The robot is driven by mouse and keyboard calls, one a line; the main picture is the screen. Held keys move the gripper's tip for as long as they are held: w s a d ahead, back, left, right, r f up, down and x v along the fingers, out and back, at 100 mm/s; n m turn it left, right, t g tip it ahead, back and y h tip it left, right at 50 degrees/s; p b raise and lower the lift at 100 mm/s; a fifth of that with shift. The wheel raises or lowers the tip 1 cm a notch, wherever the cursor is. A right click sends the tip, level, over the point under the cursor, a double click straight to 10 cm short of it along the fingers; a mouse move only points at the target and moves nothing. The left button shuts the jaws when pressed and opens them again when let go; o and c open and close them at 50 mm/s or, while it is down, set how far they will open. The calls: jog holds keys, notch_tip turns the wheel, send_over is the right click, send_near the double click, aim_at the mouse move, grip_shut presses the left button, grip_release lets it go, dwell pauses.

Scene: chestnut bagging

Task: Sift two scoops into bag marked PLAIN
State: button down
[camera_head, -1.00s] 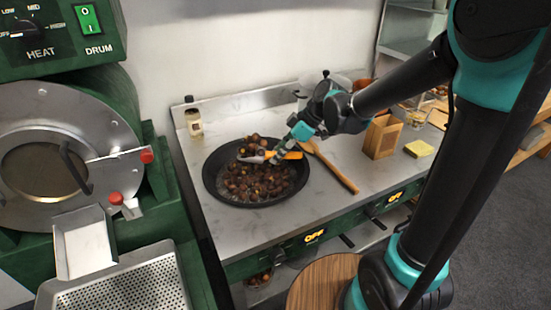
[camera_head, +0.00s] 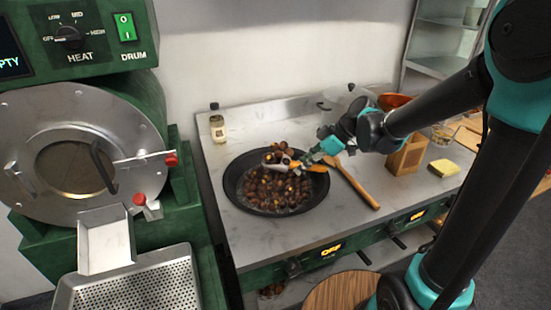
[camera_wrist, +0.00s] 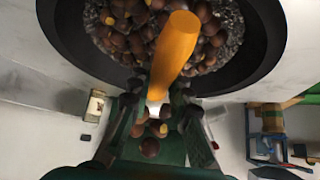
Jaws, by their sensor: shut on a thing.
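A dark pan (camera_head: 232,183) stands on the worktop and holds many brown chestnuts (camera_head: 272,192), some with yellow showing. My gripper (camera_head: 322,160) is above the pan's right edge, shut on the orange handle (camera_head: 316,168) of a scoop. The scoop's pale head (camera_head: 280,166) is over the pan with several chestnuts on it. In the wrist view the orange handle (camera_wrist: 175,55) runs out from between my gripper's fingers (camera_wrist: 160,115). A few chestnuts (camera_wrist: 152,130) show near the fingers there. No bag marked PLAIN can be made out.
A wooden spoon (camera_head: 355,185) lies right of the pan. A wooden box (camera_head: 406,157) and yellow sponge (camera_head: 443,168) stand further right. A small jar (camera_head: 218,130) is behind the pan. The green roaster with its perforated tray (camera_head: 130,290) is at left. A round wooden top (camera_head: 340,291) is in front.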

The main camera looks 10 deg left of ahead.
jog(key=shift+s, duration=0.1)
jog(key=w, duration=0.2)
jog(key=shift+w+a, duration=0.15)
jog(key=shift+w, duration=0.25)
dwell(0.5)
jog(key=shift+s, duration=0.1)
jog(key=s, duration=0.5)
jog(key=shift+d, duration=0.25)
